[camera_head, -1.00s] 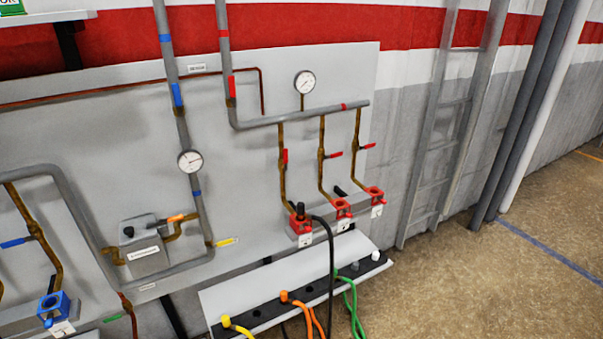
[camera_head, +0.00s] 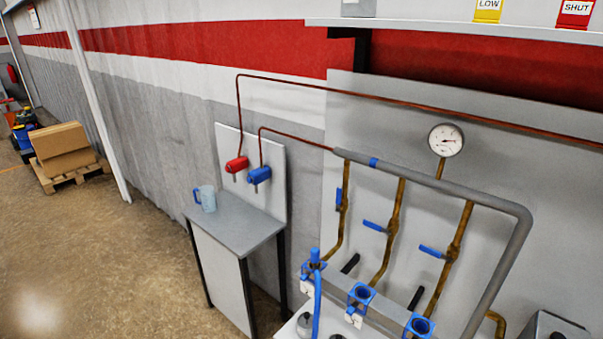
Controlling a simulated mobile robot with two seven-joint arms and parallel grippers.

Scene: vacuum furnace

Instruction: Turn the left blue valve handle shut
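Three blue valve handles sit on brass drop pipes under a grey header pipe (camera_head: 470,192). The left blue valve handle (camera_head: 339,199) stands upright, along its brass pipe (camera_head: 344,221). The middle blue handle (camera_head: 374,226) and the right blue handle (camera_head: 431,251) stick out to the left, across their pipes. Below the left pipe, a blue hose (camera_head: 317,300) with a blue plug (camera_head: 315,256) is at the left blue socket (camera_head: 308,271). The middle blue socket (camera_head: 361,294) and right blue socket (camera_head: 420,326) look empty. Neither of my grippers is in view.
A grey side table (camera_head: 237,222) with a blue-handled mug (camera_head: 206,199) stands left of the pipes. A red fitting (camera_head: 236,165) and a blue fitting (camera_head: 259,175) hang above it. A round gauge (camera_head: 446,140) tops the header. Open floor (camera_head: 110,260) lies at left, with boxes (camera_head: 62,150) on a pallet.

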